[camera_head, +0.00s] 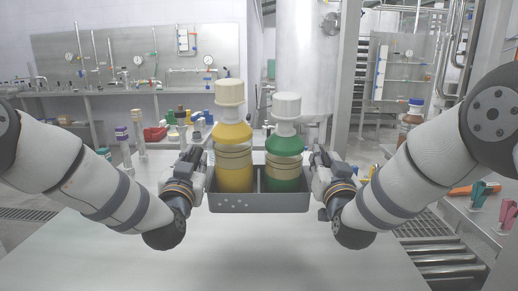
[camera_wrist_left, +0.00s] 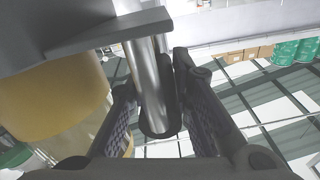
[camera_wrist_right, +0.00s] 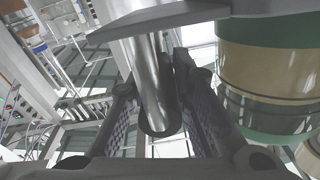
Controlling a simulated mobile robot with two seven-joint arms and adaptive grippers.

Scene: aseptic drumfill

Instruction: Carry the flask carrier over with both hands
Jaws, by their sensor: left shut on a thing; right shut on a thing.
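The flask carrier (camera_head: 258,203) is a dark grey open tray held level between my two grippers. It holds a yellow flask (camera_head: 233,150) on the left and a green flask (camera_head: 284,155) on the right, both upright with cream caps. My left gripper (camera_head: 200,165) is shut on the metal handle bar at the carrier's left end, which also shows in the left wrist view (camera_wrist_left: 149,85). My right gripper (camera_head: 318,165) is shut on the handle bar at the right end, seen in the right wrist view (camera_wrist_right: 150,85). The handles are mostly hidden in the head view.
A pale table (camera_head: 240,255) lies below the carrier, its front part bare. Behind are a bench with a red bin (camera_head: 155,134) and several small bottles, and a large steel tank (camera_head: 300,50). On the right are an amber bottle (camera_head: 411,117) and a roller conveyor (camera_head: 445,262).

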